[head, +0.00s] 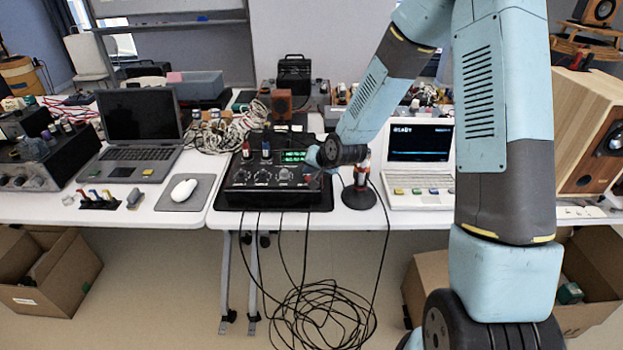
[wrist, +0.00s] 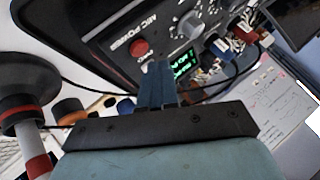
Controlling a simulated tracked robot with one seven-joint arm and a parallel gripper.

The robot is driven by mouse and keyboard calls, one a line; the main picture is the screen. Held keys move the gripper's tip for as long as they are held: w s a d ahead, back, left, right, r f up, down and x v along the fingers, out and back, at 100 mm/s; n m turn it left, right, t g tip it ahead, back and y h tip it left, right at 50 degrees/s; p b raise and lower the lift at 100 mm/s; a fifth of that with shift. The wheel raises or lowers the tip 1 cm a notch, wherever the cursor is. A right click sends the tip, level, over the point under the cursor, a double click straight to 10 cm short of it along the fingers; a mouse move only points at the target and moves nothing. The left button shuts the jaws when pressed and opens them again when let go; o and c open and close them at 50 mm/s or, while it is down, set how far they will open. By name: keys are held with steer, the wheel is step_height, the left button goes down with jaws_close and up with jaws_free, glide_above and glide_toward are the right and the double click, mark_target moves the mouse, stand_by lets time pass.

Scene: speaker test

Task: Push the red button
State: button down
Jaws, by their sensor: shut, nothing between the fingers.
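The red button (wrist: 139,47) is round and sits on the black panel of a box labelled "MIC POWER" in the wrist view. The black box (head: 238,187) stands on the front of the middle table, with knobs and a green display (head: 293,156). My gripper (wrist: 157,68) is shut and empty, its blue fingertips just below and right of the red button in the wrist view. They look close to the panel, but I cannot tell whether they touch it. In the head view my gripper (head: 312,157) is over the box's right side, partly hidden by my wrist.
A microphone stand (head: 358,193) stands just right of the box. A white laptop (head: 419,165) is further right. A mouse (head: 184,190) on a grey pad and a dark laptop (head: 140,125) are to the left. Black cables (head: 322,310) hang from the table front to the floor.

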steer(key=shift+r, duration=3)
